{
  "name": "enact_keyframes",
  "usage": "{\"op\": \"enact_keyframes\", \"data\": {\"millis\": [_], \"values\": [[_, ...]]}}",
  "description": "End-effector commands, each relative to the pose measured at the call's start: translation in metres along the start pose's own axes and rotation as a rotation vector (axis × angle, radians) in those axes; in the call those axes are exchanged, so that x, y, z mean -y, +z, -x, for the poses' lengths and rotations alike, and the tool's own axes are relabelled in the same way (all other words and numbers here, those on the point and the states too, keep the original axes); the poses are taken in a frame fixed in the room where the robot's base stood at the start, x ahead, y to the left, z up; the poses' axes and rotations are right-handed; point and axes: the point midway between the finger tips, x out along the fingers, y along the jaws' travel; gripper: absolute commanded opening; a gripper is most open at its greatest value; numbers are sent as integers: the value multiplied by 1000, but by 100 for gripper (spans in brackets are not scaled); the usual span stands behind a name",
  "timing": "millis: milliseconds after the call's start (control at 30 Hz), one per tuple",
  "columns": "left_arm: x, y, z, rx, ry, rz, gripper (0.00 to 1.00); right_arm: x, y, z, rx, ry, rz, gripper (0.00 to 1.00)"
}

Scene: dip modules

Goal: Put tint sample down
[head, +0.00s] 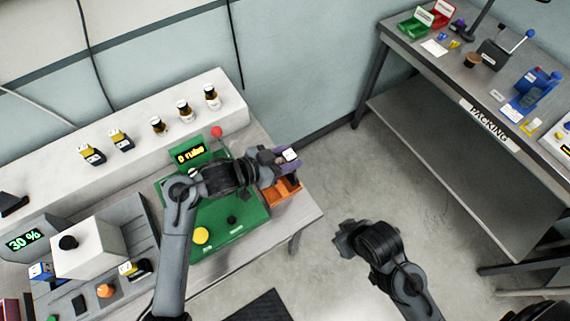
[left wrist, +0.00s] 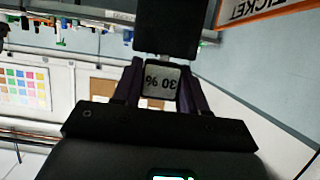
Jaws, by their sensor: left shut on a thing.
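The tint sample (left wrist: 160,82) is a small pale piece marked "30 %", upside down in the left wrist view. My left gripper (left wrist: 158,90) is shut on it, with a dark finger on each side. In the head view the sample (head: 291,155) shows as a small white patch at the tip of my left gripper (head: 285,160). It is held above the orange tray (head: 285,194) at the right end of the green machine. My right gripper (head: 345,238) hangs over open floor, away from the benches; its jaws are too dark to read.
The green machine (head: 240,212) has a display, a yellow button (head: 201,235) and a red-knobbed lever (head: 217,132). Several bottles and small yellow-black items stand on the white ledge (head: 140,108) behind. A "30 %" display (head: 24,240) is at far left. The packing bench (head: 465,85) stands across the aisle.

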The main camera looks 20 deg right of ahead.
Motion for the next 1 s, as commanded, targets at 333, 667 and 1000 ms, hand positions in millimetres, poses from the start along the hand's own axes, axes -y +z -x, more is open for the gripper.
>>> {"op": "enact_keyframes", "data": {"millis": [333,667,1000], "values": [[6,24,-6,-1,1,4,0,0,1,-4,0,1,2,0],[6,42,-14,-2,0,0,0,-2,2,-6,1,8,9,0],[6,45,-15,-1,0,1,44,-2,3,-7,1,7,8,0]]}}
